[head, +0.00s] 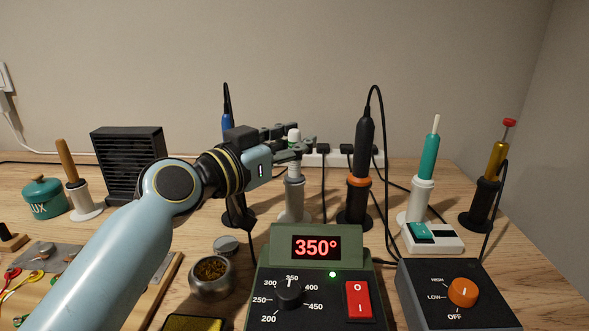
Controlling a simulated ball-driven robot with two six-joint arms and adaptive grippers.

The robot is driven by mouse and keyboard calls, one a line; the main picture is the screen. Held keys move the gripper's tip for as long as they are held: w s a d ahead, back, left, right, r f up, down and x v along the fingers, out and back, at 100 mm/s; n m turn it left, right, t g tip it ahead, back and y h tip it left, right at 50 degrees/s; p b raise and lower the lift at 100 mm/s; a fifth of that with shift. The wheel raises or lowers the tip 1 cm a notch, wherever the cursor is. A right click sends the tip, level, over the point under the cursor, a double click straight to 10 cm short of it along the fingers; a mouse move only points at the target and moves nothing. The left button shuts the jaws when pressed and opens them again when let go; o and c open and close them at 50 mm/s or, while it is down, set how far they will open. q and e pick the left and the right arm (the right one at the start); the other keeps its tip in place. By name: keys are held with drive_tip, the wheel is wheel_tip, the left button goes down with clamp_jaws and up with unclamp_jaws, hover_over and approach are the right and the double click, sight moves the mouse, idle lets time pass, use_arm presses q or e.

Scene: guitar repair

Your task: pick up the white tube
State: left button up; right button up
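The white tube (294,135) stands upright in a grey holder (294,196) behind the soldering station, its white top showing between my fingers. My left gripper (303,143) reaches in from the left at the height of the tube's upper part. One finger passes behind the tube and the other in front of it. The fingers hide part of the tube, and I cannot tell whether they press on it. My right gripper is not in view.
A soldering station (316,285) reading 350° stands in front. A black iron (365,145) in a stand is close to the right, and a blue-handled tool (227,124) is behind my gripper at left. A power strip (335,158) lies behind. A brass-wool pot (210,275) stands front left.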

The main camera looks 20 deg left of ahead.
use_arm(q)
clamp_jaws()
idle(0.6)
